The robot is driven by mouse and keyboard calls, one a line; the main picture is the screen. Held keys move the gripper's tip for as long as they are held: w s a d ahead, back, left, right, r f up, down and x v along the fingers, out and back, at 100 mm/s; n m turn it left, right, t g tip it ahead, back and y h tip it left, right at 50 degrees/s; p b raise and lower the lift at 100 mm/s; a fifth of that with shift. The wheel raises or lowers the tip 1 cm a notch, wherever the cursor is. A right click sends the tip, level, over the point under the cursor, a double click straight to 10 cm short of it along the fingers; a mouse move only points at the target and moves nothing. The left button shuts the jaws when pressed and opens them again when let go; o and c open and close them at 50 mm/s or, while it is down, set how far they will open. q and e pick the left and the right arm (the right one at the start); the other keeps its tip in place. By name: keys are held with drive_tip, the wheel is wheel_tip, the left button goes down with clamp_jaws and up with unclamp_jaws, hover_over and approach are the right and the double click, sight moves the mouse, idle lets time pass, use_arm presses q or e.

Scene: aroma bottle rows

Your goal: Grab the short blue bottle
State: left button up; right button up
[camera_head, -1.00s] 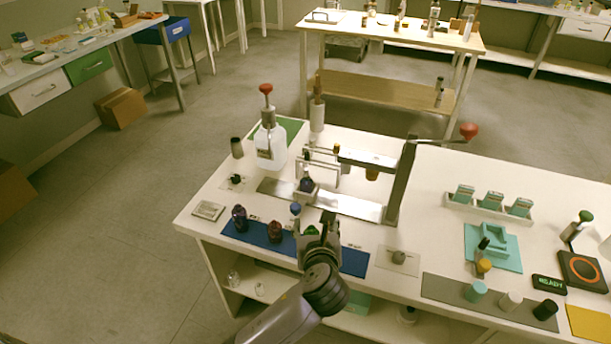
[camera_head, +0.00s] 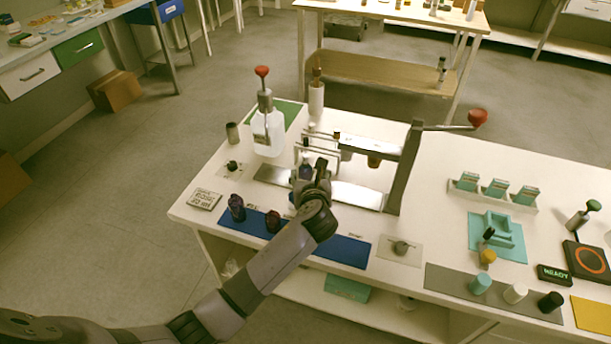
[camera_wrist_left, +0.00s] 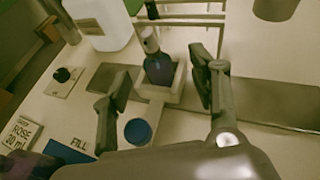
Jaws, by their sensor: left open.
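My left gripper (camera_head: 312,178) is open above the table, close to the bottle holder. In the left wrist view its spread fingers (camera_wrist_left: 152,85) have a dark blue bottle (camera_wrist_left: 158,70) between and beyond them. That bottle stands upright in a small white holder (camera_wrist_left: 177,84) and has a narrow sprayer-like top; it also shows in the head view (camera_head: 306,171). A round blue top (camera_wrist_left: 138,131) is nearer the wrist camera, between the fingers' bases; its body is hidden beneath it. In the head view my gripper partly covers this area. My right gripper is not in view.
Dark purple (camera_head: 236,208) and reddish (camera_head: 273,220) bottles stand on the blue mat (camera_head: 340,249). A white jug (camera_head: 267,132) stands behind left. A grey press frame with a red-knobbed lever (camera_head: 405,170) rises at right. Metal rails (camera_wrist_left: 180,20) lie beyond the holder.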

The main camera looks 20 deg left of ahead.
sight(306, 167)
use_arm(q)
drive_tip(key=shift+a+x, duration=0.15)
drive_tip(key=shift+x, duration=1.2)
drive_tip(key=shift+a+x, duration=0.1)
drive_tip(key=shift+x, duration=1.25)
drive_tip(key=shift+s+f, duration=0.1)
drive_tip(key=shift+s, duration=0.1)
drive_tip(key=shift+c, duration=0.2)
drive_tip(key=c, duration=1.2)
clamp_jaws()
